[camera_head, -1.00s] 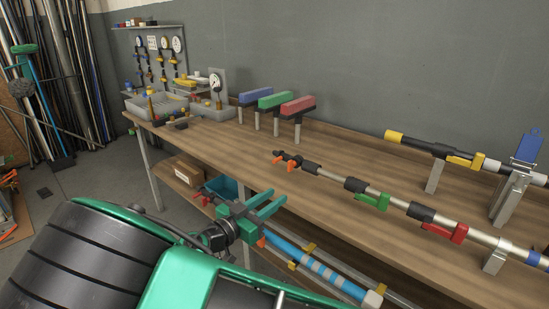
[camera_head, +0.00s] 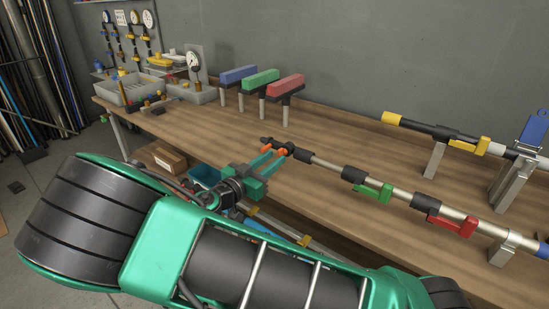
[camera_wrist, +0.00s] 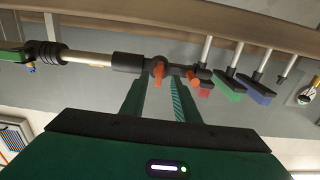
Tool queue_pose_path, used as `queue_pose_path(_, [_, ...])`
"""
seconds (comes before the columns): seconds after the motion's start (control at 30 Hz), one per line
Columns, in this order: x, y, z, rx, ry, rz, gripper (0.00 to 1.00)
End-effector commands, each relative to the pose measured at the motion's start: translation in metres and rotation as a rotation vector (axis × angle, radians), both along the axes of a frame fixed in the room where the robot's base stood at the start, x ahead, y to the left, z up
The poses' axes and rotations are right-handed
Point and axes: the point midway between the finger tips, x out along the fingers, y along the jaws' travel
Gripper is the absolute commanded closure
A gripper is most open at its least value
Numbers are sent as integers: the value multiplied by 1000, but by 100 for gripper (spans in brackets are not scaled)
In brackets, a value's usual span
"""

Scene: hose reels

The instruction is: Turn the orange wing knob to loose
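Two orange wing-shaped pieces sit near the dark end of a silver pipe above the bench. In the head view one orange wing knob (camera_head: 290,150) is beside my fingertips, and the other piece (camera_head: 267,149) is just left of it. In the wrist view one wing (camera_wrist: 158,73) shows between my fingertips, and the other (camera_wrist: 193,78) is to the right, outside them. My gripper (camera_head: 276,157) is open, its two green fingers pointing at the pipe end; it also shows in the wrist view (camera_wrist: 159,84). I cannot tell whether a finger touches an orange wing.
The pipe carries a green-handled valve (camera_head: 373,192) and a red-handled valve (camera_head: 452,224). A second pipe with a yellow handle (camera_head: 467,148) runs behind. Blue, green and red blocks (camera_head: 261,80) stand on posts at the back. The wooden bench (camera_head: 215,133) is clear left of the pipe end.

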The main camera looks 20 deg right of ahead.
Motion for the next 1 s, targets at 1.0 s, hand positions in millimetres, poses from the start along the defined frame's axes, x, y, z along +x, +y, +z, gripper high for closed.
queue_pose_path(1.0, [15,-22,0,-12,17,-3,100])
